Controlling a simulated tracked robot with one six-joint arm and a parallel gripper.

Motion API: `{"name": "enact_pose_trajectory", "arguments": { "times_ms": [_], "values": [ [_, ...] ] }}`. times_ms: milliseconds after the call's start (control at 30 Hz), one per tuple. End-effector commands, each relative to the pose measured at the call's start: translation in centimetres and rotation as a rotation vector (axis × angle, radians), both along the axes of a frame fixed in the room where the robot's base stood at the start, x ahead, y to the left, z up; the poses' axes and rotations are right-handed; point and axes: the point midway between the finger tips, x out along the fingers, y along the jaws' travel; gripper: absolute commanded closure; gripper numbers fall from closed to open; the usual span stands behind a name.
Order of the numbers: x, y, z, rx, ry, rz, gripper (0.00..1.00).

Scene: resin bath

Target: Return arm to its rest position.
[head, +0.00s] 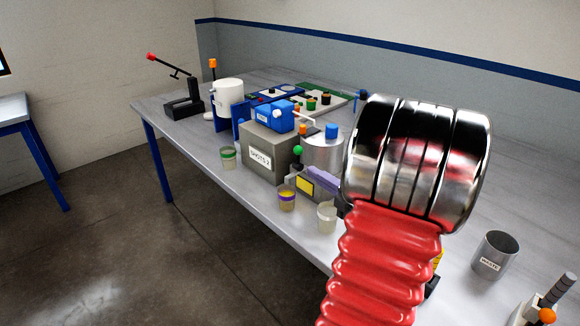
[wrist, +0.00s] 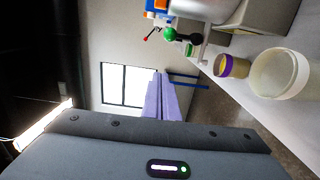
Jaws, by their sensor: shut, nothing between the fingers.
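My gripper (wrist: 161,76) shows two purple fingers in the wrist view, lying together with nothing between them. Its dark grey body fills the bottom of that view. In the head view the purple fingers of my gripper (head: 316,174) show just above the table's front edge, near the cups. My red ribbed arm sleeve and a shiny metal arm part hide much of the right of the head view. Most of the gripper's body is hidden behind them.
On the table (head: 225,181) stand a grey SHOTS 2 box (head: 275,150), a purple-banded cup (head: 287,198), a clear cup (head: 327,217), a green-banded cup (head: 228,157), a metal WASTE cup (head: 495,254) and a black press (head: 185,105). Open floor (head: 110,235) lies in front.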

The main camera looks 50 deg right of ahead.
Motion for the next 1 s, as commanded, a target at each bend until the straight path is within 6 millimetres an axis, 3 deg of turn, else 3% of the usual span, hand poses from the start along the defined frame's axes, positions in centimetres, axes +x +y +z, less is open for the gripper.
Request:
{"name": "enact_pose_trajectory", "arguments": {
  "times_ms": [300,467,567,733,1000],
  "values": [
    [0.2,0.1,0.0,-0.004,0.002,0.004,1.0],
    [1.6,2.2,0.3,-0.07,0.035,0.067,1.0],
    [3.5,5.4,0.5,-0.177,0.083,0.16,1.0],
    [6.6,13.1,0.6,-0.449,0.171,0.387,1.0],
    [8.1,24.7,-0.1,-0.943,0.226,0.76,1.0]
  ]
}}
